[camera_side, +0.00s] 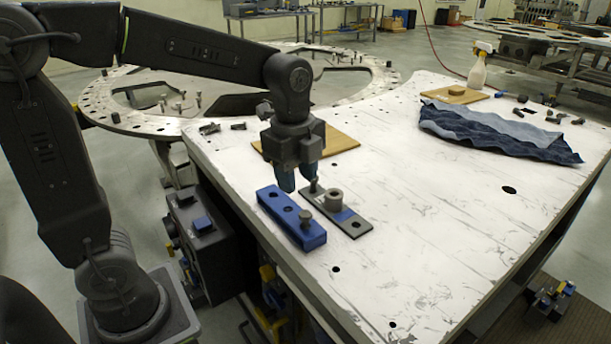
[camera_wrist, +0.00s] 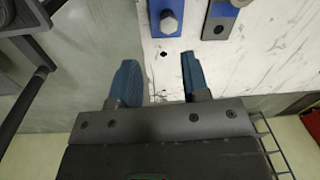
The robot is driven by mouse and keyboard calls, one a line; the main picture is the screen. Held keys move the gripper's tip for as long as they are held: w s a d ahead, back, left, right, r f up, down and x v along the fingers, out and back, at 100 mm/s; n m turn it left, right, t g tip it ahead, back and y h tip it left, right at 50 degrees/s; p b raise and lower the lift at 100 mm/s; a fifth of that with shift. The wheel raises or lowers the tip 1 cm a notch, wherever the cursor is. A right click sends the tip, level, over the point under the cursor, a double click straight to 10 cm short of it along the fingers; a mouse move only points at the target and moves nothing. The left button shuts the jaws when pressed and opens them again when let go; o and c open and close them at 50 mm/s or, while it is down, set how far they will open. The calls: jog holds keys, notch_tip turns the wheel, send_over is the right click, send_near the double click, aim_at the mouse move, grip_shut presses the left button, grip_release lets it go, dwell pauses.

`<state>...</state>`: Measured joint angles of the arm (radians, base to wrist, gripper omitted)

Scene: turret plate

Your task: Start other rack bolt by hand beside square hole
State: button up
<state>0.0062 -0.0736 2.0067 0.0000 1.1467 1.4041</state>
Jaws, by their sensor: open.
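A blue rack block (camera_side: 277,208) with several holes lies on the white table, and one grey bolt (camera_side: 305,219) stands in it. In the wrist view the bolt's hex head (camera_wrist: 169,21) shows on the rack (camera_wrist: 158,5). Beside the rack lies a flat grey plate (camera_side: 352,233) with a blue patch, a round collar (camera_side: 333,198) and a hole near its front end. Another bolt (camera_side: 313,186) stands upright at the plate's far end. I cannot tell which hole is square. My gripper (camera_side: 297,178) is open with blue fingers, above the far end of the rack and plate, and empty (camera_wrist: 160,76).
A wooden board (camera_side: 335,140) lies behind my gripper, with loose bolts (camera_side: 209,128) to its left. A blue cloth (camera_side: 490,130), a spray bottle (camera_side: 478,70) and small parts occupy the far right. The table's middle and front right are clear. A round turret ring (camera_side: 120,118) stands beyond the left edge.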

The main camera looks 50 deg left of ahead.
aim_at(305, 214)
jog(key=shift+w+f+m+g, duration=0.2)
jog(key=shift+w+f+m, duration=0.1)
jog(key=shift+w+m, duration=0.25)
jog(key=shift+w+f+m+g, duration=0.2)
jog(key=shift+w+f+m, duration=0.15)
jog(key=shift+m, duration=0.3)
jog(key=shift+f, duration=3.85)
jog(key=c, duration=0.7)
jog(key=shift+r, duration=2.25)
